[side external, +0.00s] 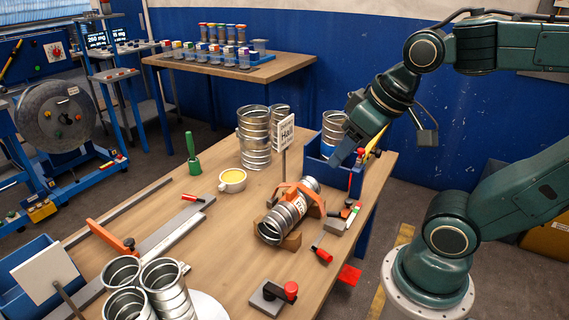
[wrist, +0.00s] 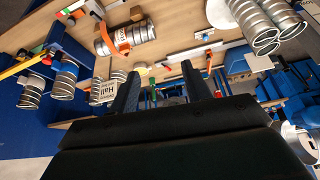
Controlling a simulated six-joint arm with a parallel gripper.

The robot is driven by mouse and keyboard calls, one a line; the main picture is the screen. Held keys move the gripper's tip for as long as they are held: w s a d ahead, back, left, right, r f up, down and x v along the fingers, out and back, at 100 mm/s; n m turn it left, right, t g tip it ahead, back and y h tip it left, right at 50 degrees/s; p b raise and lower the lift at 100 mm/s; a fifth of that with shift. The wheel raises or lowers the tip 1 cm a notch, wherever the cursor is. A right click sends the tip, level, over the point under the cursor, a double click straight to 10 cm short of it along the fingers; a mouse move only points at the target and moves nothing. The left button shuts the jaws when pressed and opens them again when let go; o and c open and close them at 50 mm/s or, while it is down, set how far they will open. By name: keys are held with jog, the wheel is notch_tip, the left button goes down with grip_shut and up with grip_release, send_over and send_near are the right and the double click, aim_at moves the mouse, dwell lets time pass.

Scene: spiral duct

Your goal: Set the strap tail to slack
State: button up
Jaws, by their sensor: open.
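A silver spiral duct (side external: 272,227) lies tilted in a wooden cradle (side external: 292,241) near the table's right side. My gripper (side external: 342,152) is above the blue bin at the table's right edge, apart from the duct. Its fingers are spread and empty in the wrist view (wrist: 163,90).
The blue bin (side external: 313,168) and a "Hall" sign (side external: 285,136) stand behind the duct. A red-handled tool (side external: 322,254) and a red-knobbed block (side external: 268,300) lie in front. More ducts (side external: 254,145) stand at the back. A yellow-filled cup (side external: 232,180) is left; bare tabletop surrounds it.

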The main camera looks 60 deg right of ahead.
jog(key=w+d+f+m+g+h, duration=0.2)
jog(key=w+d+f+m, duration=0.7)
jog(key=d, duration=0.5)
jog(key=m+g+h, duration=0.2)
jog(key=m, duration=0.3)
send_near(349, 201)
jog(key=w+v, duration=0.1)
jog(key=v, duration=0.5)
jog(key=shift+s+d, duration=0.1)
jog(key=shift+s, duration=0.1)
jog(key=shift+f, duration=0.2)
jog(key=shift+x, duration=6.75)
jog(key=shift+s, duration=0.2)
jog(key=shift+c, duration=0.5)
